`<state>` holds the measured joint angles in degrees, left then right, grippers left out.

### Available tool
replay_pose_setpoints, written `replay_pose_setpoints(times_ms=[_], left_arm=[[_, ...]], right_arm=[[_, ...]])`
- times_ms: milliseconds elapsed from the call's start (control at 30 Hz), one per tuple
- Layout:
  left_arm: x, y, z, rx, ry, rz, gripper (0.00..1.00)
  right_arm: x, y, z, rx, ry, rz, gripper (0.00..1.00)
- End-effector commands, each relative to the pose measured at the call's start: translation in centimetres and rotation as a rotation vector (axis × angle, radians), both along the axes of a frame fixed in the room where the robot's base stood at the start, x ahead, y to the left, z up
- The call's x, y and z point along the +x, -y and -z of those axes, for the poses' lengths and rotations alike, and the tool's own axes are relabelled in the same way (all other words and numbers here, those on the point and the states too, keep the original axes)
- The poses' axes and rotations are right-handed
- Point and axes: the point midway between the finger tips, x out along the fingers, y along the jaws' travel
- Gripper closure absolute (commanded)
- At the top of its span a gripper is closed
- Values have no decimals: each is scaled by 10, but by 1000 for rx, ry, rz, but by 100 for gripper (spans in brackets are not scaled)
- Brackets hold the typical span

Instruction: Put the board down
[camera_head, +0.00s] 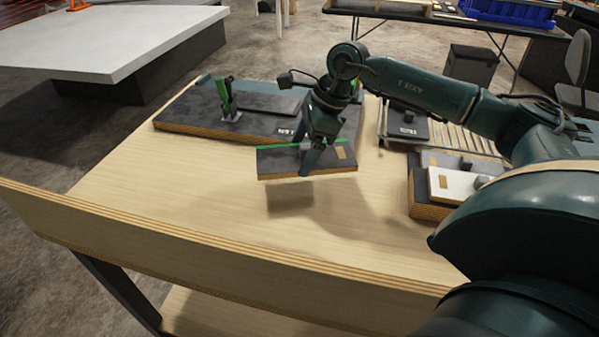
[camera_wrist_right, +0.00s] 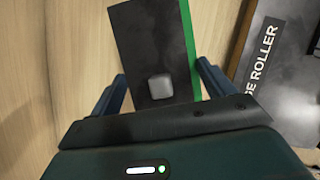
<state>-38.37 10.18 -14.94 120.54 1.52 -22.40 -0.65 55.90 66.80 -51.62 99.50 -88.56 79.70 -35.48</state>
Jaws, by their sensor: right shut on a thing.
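The board (camera_head: 278,164) is a small dark slab with a pale wooden edge, a green stripe along its far side and a tan patch at its right end. My right gripper (camera_head: 310,165) is shut on it and holds it roughly level above the wooden table (camera_head: 210,205); its shadow falls on the table below it. In the right wrist view the board (camera_wrist_right: 150,40) lies between the two blue fingers, with a grey knob on its dark face and the green stripe along its right side. My left gripper is not in view.
A larger dark board (camera_head: 190,112) with a green clamp (camera_head: 228,100) lies just behind. To the right are a wood-edged board with a white plate (camera_head: 455,187) and a slatted rack (camera_head: 465,138). The table's front has a raised wooden edge (camera_head: 200,247). The table's front left is clear.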

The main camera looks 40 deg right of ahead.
Motion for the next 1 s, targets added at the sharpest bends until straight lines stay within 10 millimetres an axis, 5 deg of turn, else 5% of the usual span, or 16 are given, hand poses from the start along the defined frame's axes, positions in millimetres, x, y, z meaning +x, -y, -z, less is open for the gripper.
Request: replay_pose_setpoints(times_ms=[533, 900, 933, 1000], left_arm=[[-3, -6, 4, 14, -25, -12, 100], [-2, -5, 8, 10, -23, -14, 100], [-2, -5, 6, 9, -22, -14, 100], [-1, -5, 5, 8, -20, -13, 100]], right_arm=[[0, -1, 65, 1, 0, -4, 51], [0, -1, 71, 0, 1, -5, 51], [0, -1, 70, 1, 0, -4, 16], [0, -1, 70, 0, 0, -4, 10]])
